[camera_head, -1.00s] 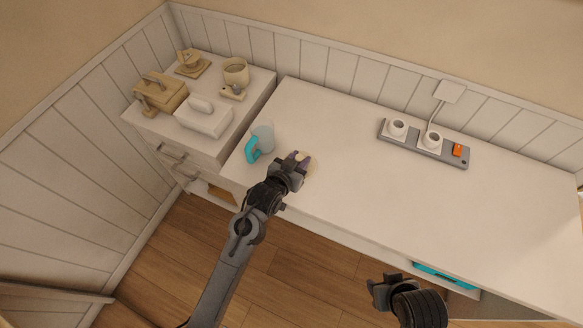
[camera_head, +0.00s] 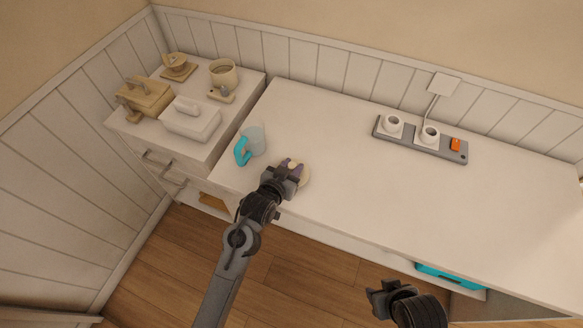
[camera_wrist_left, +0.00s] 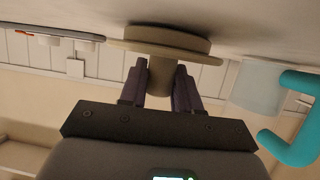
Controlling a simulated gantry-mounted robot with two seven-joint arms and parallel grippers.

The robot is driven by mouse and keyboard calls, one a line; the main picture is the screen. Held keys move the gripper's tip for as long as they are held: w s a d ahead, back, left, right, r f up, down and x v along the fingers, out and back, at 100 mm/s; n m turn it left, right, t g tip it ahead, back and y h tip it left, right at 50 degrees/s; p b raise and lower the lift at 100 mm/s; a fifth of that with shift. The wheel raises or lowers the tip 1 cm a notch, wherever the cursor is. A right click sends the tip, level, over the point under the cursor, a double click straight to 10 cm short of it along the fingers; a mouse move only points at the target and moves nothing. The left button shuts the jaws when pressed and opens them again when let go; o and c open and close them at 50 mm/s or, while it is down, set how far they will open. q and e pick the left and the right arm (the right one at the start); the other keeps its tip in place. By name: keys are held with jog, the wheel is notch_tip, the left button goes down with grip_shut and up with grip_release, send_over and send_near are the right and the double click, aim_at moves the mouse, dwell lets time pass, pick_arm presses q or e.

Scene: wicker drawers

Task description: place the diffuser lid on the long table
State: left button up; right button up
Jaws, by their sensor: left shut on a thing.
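The diffuser lid (camera_head: 305,176) is a beige disc at the long white table's (camera_head: 400,190) left part, near the front edge. My left gripper (camera_head: 291,166) is shut on its knob. In the left wrist view, which is upside down, the lid (camera_wrist_left: 165,45) lies flat against or very close to the table top (camera_wrist_left: 265,22); I cannot tell if it touches. The knob (camera_wrist_left: 160,78) sits between the two dark fingers (camera_wrist_left: 160,88). My right gripper (camera_head: 383,293) is empty in front of the table, and its opening is unclear.
A clear mug with a teal handle (camera_head: 243,151) stands just left of the lid. A drawer cabinet (camera_head: 158,133) with a white box (camera_head: 190,119) and beige objects is at left. A power strip (camera_head: 410,138) lies at the back right. The table's middle is clear.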

pick_arm(q)
jog(key=shift+f, duration=0.15)
jog(key=o, duration=1)
jog(key=shift+o, duration=0.2)
jog(key=shift+r, duration=0.2)
jog(key=p+v, duration=0.3)
jog(key=v, duration=0.9)
jog(key=s+a+f+n+g+y, duration=0.1)
jog(key=s+a+g+y, duration=0.1)
jog(key=s+a, duration=0.3)
jog(key=s+a+f+n+g+y, duration=0.1)
jog(key=s+a+f+g+y, duration=0.1)
jog(key=s+a, duration=0.4)
jog(key=s+a+f+n+g+y, duration=0.1)
jog(key=s+a+g, duration=0.3)
jog(key=s, duration=0.8)
jog(key=shift+a+f+g+y, duration=0.3)
jog(key=shift+a+f+y, duration=0.15)
jog(key=shift+a, duration=0.55)
